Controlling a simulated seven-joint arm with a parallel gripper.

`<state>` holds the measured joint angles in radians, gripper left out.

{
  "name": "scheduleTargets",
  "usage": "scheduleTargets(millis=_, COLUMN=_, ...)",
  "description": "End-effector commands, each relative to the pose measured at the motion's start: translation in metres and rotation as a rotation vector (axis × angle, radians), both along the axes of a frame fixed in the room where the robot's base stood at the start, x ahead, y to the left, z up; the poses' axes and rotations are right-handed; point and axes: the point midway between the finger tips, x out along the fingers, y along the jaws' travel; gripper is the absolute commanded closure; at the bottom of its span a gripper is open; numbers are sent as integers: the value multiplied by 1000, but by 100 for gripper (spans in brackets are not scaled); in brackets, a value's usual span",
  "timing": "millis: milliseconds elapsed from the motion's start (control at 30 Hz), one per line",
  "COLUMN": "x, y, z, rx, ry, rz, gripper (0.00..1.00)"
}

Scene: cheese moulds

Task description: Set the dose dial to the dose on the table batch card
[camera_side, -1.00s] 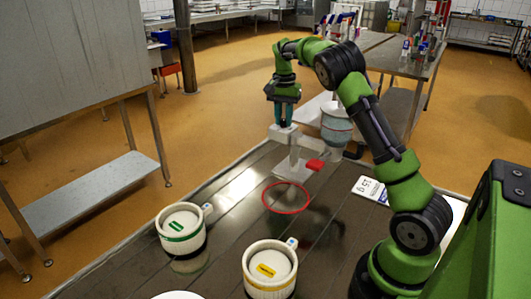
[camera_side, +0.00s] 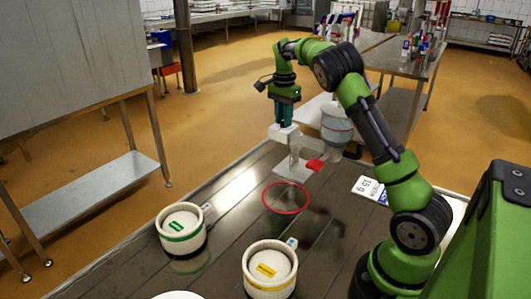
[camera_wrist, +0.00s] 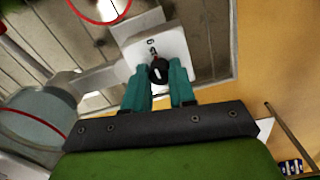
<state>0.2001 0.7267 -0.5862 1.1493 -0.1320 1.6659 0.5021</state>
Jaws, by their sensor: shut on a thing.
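The batch card (camera_side: 370,190) lies on the table at the right; it reads 15 g, with a coloured band that seems to say GREEN. The dose dial (camera_wrist: 158,72) is a black round knob with a white mark, on a pale plate (camera_wrist: 172,40) of the doser. One number is partly legible on the plate above the knob; the rest is hidden or too small. My gripper (camera_wrist: 160,78) points down at the doser head, its teal fingers shut on the dial's sides. In the side view my gripper (camera_side: 284,124) hides the dial.
The doser has a hopper (camera_side: 336,125) and a red part (camera_side: 315,165) beside its stand. A red ring (camera_side: 286,197) marks the table. A green-labelled mould (camera_side: 181,229) and a yellow-labelled mould (camera_side: 269,270) stand at the front. The middle of the table is clear.

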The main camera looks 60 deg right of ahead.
Motion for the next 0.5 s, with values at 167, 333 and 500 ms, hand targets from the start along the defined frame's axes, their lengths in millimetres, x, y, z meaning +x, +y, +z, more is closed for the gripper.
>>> scheduleTargets(millis=167, x=0, y=0, z=1, rx=-1, ry=-2, rz=-2, gripper=100)
scheduleTargets(millis=333, x=0, y=0, z=1, rx=-1, ry=-2, rz=-1, gripper=61)
scheduleTargets(millis=500, x=0, y=0, z=1, rx=-1, ry=-1, rz=0, gripper=50)
